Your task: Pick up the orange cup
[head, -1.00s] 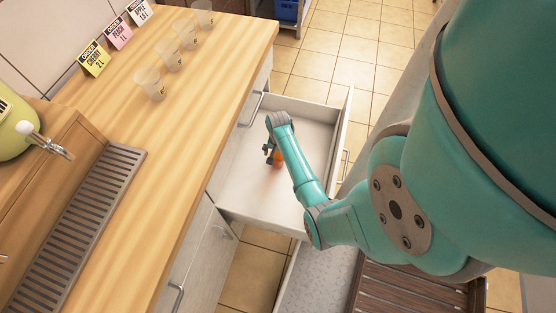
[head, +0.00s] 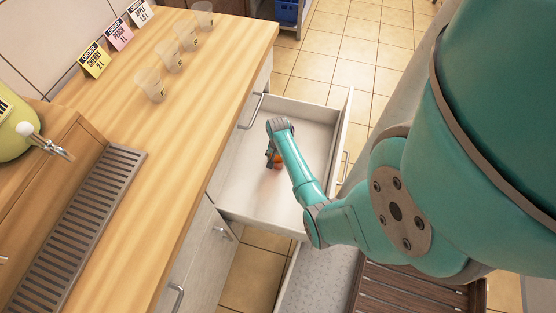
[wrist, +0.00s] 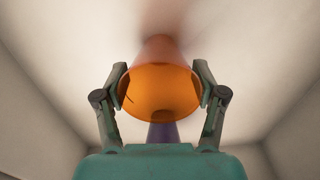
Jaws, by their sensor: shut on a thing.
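The orange cup (wrist: 160,85) is between the two fingers of my gripper (wrist: 160,88) in the wrist view, with a finger pressed to each side. In the head view the orange cup (head: 277,160) shows only in part, beside my gripper (head: 272,157) and partly hidden by it. My gripper is shut on the cup, inside the open drawer (head: 240,195). Whether the cup touches the drawer floor I cannot tell. A purple thing (wrist: 163,132) shows below the cup in the wrist view.
The drawer walls stand close around my gripper. Several clear cups (head: 150,85) stand on the wooden counter (head: 185,120) at left, near small label cards (head: 95,60). A grey drip grate (head: 80,230) lies at the counter's left. A blue crate (head: 288,11) is at the back.

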